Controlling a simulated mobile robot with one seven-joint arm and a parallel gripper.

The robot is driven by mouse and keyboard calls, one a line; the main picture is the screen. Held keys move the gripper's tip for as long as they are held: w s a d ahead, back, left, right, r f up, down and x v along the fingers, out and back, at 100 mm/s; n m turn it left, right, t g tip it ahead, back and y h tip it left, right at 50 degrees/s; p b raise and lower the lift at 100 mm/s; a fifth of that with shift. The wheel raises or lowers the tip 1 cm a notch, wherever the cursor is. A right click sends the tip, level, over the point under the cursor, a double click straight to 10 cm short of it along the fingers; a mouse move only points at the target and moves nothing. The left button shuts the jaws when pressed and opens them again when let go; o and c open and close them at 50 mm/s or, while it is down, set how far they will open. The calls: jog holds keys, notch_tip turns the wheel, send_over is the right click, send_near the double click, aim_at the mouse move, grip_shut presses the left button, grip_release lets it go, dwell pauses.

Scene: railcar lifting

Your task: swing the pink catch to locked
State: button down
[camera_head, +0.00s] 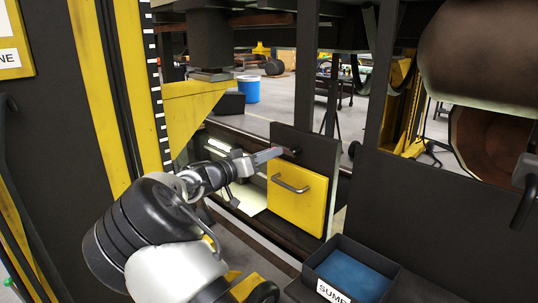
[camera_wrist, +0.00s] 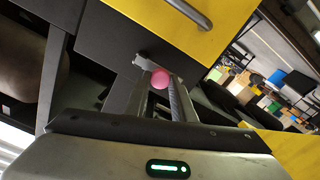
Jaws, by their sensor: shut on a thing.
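My gripper (camera_wrist: 158,88) is shut on this knob. In the head view my gripper (camera_head: 278,153) reaches right to the dark upright plate (camera_head: 310,150), just above the yellow cover. The pink knob cannot be made out there. A grey metal piece (camera_wrist: 148,63) lies by the fingertips in the wrist view. The catch's arm and its locked mark are not clearly visible.
The yellow cover (camera_head: 297,207) with a dark bar handle (camera_head: 290,184) is close below my gripper. A dark tray with a blue inside (camera_head: 352,270) labelled SUMP stands at lower right. A yellow and black column (camera_head: 130,80) rises at left. A blue bin (camera_head: 248,89) stands behind.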

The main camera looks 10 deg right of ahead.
jog(key=shift+f+b, duration=0.2)
jog(key=shift+b, duration=0.1)
jog(key=shift+s+d+f+n+b, duration=0.35)
jog(key=shift+s+f+n+b, duration=0.25)
jog(key=shift+n, duration=2.4)
jog(key=shift+s+d+f+n+b, duration=0.45)
jog(key=shift+f+n, duration=0.3)
jog(key=shift+n, duration=2.25)
jog(key=shift+s+d+f+n+b, duration=0.3)
jog(key=shift+s+f+n+b, duration=0.3)
jog(key=shift+n, duration=2.4)
jog(key=shift+w+f, duration=0.1)
jog(key=c, duration=1.5)
grip_release()
jog(key=v, duration=1.7)
jog(key=shift+a+b, duration=0.15)
jog(key=shift+b, duration=0.25)
